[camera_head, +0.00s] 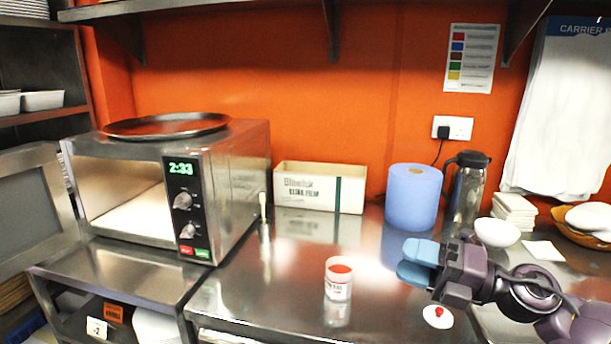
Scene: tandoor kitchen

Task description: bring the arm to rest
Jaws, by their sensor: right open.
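My right gripper (420,264) comes in from the right over the steel counter. Its blue fingers are open, point left and have nothing between them. A small white jar (338,280) with red contents or a red top stands upright on the counter, left of the gripper and apart from it. A white round lid (437,317) with a red knob lies on the counter below the gripper in the picture. My left gripper does not show.
A microwave (228,190) with its door open stands at the left, a round tray (166,125) on top. Behind are a cardboard box (319,187), a blue paper roll (413,197), a jug (467,190) and a white bowl (496,232). The counter's front middle (265,305) is clear.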

